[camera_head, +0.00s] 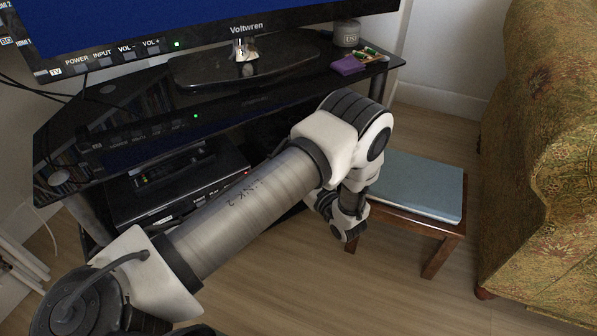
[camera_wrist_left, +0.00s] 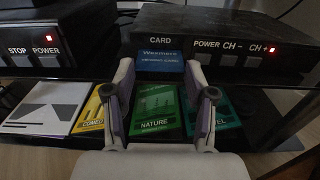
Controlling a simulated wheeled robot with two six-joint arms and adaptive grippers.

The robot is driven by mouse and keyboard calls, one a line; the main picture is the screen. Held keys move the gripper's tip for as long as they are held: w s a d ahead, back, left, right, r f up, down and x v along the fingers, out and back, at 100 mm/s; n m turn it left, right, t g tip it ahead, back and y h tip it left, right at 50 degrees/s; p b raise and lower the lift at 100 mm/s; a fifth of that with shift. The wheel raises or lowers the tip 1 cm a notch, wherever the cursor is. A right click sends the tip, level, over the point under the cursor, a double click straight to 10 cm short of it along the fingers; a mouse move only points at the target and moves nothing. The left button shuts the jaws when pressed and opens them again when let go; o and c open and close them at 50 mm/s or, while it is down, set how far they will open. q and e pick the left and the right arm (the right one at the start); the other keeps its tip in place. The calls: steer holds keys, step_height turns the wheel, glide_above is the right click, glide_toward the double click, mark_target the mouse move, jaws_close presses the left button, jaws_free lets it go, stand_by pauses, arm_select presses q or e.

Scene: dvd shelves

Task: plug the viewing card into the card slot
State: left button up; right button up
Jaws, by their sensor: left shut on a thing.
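The blue viewing card (camera_wrist_left: 160,61) is between the two fingers of my left gripper (camera_wrist_left: 159,75), which is shut on it. The card lies flat at the front of a black box (camera_wrist_left: 225,42), just below the word CARD. The card slot itself is hidden behind the card, and I cannot tell whether the card's far edge is inside it. In the head view my left arm reaches across the middle toward the TV stand, and its gripper is hidden behind the arm. My right gripper is in neither view.
Another black box (camera_wrist_left: 40,45) stands to the left. On the shelf below lie a green NATURE case (camera_wrist_left: 155,112), a yellow case (camera_wrist_left: 92,108) and a white one (camera_wrist_left: 45,107). A stool with a blue-grey top (camera_head: 415,185) stands right of my arm, beside a patterned sofa (camera_head: 545,150).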

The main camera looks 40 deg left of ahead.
arm_select(q)
steer(key=shift+a, duration=0.15)
steer(key=o, duration=0.8)
steer(key=v, duration=0.7)
steer(key=shift+d, duration=0.25)
